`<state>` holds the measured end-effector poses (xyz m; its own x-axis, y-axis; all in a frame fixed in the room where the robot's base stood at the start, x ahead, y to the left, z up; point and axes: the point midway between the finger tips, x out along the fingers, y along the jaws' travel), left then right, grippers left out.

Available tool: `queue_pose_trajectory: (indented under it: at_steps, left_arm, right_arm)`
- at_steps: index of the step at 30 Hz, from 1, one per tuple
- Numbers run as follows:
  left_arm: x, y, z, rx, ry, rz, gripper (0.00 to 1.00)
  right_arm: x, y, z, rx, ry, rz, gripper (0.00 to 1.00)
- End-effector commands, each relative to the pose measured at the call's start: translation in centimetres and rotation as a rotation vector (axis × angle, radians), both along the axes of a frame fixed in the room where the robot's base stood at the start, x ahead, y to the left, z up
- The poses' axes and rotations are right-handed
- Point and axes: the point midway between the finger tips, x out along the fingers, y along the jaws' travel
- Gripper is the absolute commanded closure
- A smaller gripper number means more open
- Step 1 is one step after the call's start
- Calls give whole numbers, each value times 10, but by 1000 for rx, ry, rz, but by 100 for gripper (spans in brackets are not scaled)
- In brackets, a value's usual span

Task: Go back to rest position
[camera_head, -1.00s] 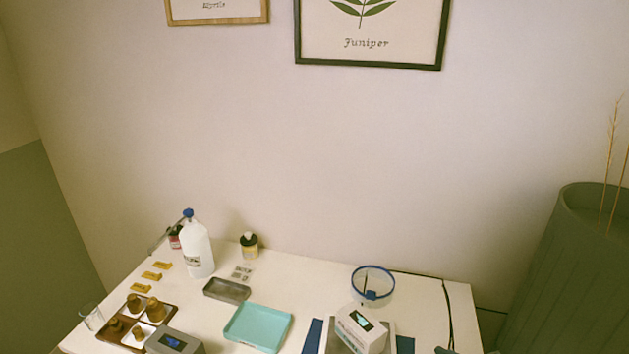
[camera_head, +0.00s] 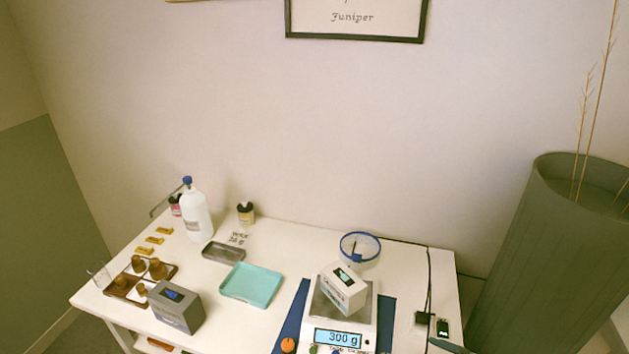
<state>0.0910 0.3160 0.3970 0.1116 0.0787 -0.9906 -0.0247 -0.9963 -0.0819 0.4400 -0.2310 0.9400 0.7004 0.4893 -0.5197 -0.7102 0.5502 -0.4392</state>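Neither of my grippers shows in the head view. The white table (camera_head: 207,290) stands below and ahead against the wall. On it a white box (camera_head: 343,289) sits on a scale (camera_head: 338,325) whose display reads 300 g. A grey box (camera_head: 177,307) stands near the front left. A turquoise tray (camera_head: 251,285) lies empty in the middle.
A large white bottle (camera_head: 196,213) with a blue cap stands at the back left. A grey tray (camera_head: 223,251) and a blue-rimmed bowl (camera_head: 360,248) are farther back. A tall green planter (camera_head: 540,260) with dry stalks stands right of the table.

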Motion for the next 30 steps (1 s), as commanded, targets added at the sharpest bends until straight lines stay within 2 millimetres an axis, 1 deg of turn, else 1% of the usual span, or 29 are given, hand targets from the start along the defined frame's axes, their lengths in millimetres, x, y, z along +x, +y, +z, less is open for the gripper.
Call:
queue_pose_trajectory:
  at_steps: [5,8,12,18,21,24,30]
  left_arm:
    - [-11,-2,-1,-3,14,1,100]
    - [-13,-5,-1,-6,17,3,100]
    - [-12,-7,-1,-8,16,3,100]
    - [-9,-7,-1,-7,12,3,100]
    - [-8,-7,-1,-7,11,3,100]
    - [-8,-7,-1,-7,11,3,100]
    - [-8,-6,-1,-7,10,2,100]
  right_arm:
    - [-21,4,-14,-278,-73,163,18]
    - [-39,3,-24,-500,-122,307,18]
    - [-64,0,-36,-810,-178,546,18]
    - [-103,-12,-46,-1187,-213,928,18]
    - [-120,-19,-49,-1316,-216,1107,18]
    - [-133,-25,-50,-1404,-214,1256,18]
    - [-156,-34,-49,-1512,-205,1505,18]
